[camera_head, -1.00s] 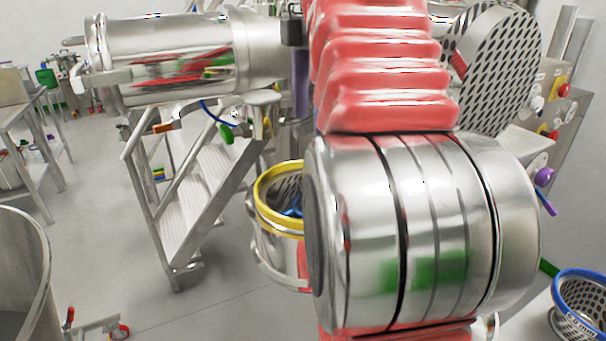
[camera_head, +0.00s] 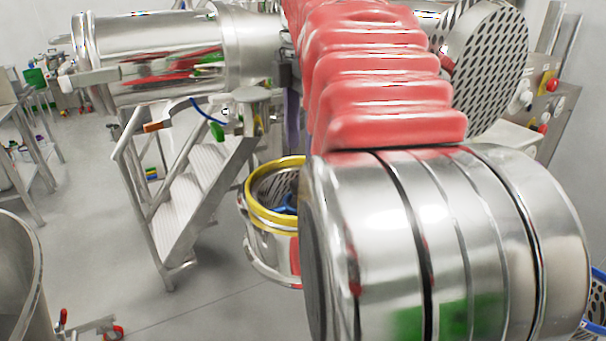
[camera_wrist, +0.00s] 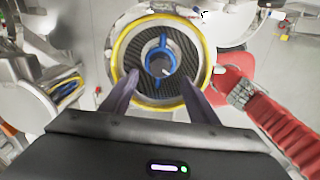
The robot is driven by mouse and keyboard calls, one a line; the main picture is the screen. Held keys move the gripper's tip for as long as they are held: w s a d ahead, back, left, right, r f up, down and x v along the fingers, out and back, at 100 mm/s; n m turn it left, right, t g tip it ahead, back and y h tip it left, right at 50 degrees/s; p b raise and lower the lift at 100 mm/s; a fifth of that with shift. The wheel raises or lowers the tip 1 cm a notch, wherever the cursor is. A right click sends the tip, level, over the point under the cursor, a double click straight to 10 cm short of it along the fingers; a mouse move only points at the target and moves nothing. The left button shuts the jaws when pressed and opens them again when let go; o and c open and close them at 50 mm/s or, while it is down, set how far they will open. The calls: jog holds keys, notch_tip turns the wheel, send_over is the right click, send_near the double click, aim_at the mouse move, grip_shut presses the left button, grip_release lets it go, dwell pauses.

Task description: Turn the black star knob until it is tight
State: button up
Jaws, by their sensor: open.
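I cannot make out a black star knob in either view. In the wrist view my gripper (camera_wrist: 160,80) is open, its two dark purple fingers spread apart with nothing between them. Beyond the fingers is a round screen basket with a yellow rim (camera_wrist: 117,50), seen from above. A blue spoked part with a round hub (camera_wrist: 160,62) sits in the middle of it. In the head view the yellow-rimmed basket (camera_head: 250,203) stands behind my arm, partly hidden.
Steel steps (camera_head: 190,205) stand left of the basket under a large steel cylinder (camera_head: 160,50). A perforated round plate (camera_head: 488,65) is at the upper right. A steel vessel (camera_head: 18,270) is at the lower left. Open floor lies between vessel and steps.

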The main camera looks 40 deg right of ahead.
notch_tip(320, 180, down, 7)
jog(key=shift+f, duration=0.2)
dwell(0.3)
jog(key=shift+c, duration=0.6)
jog(key=c, duration=0.9)
